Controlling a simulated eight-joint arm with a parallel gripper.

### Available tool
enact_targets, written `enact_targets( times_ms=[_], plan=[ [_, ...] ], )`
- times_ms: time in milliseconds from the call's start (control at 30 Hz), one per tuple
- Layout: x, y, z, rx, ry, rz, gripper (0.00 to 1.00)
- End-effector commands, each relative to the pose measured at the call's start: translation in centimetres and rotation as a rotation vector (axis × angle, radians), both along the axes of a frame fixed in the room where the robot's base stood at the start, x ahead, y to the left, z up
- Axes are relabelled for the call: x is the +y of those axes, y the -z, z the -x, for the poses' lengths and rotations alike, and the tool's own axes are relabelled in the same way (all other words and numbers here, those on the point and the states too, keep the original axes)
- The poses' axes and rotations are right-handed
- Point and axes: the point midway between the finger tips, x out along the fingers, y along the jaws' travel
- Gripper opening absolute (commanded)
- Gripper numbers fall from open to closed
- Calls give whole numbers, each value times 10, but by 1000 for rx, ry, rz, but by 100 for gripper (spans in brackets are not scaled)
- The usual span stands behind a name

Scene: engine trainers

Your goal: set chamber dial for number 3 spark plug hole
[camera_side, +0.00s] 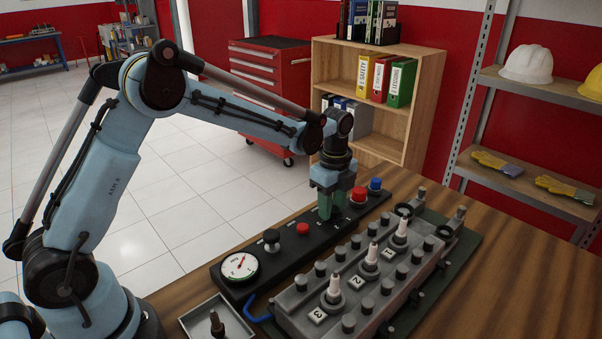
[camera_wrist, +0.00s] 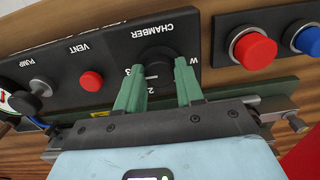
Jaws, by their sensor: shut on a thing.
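The black chamber dial (camera_wrist: 158,72) sits on the dark control panel (camera_wrist: 110,45), under the word CHAMBER, which reads upside down in the wrist view. My gripper (camera_wrist: 160,82) has its green fingers on either side of the dial and is shut on it. Marks 2, 3 and W show around the dial. The fingers cover part of the scale, and I cannot tell which mark the dial points at. In the side view my gripper (camera_side: 328,208) points down at the panel and hides the dial. The number 3 spark plug (camera_side: 334,288) stands upright at the engine block's near end.
The grey engine block (camera_side: 300,305) lies right beside the panel. A metal tray (camera_side: 195,322) stands at the near left.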

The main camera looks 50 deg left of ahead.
Motion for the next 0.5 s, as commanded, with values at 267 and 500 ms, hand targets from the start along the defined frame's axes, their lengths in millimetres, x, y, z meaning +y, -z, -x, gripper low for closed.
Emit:
enact_targets(
  times_ms=[267,500],
  plan=[
    [-1,0,0,0,2,1,40],
    [0,0,0,0,1,0,62]
  ],
)
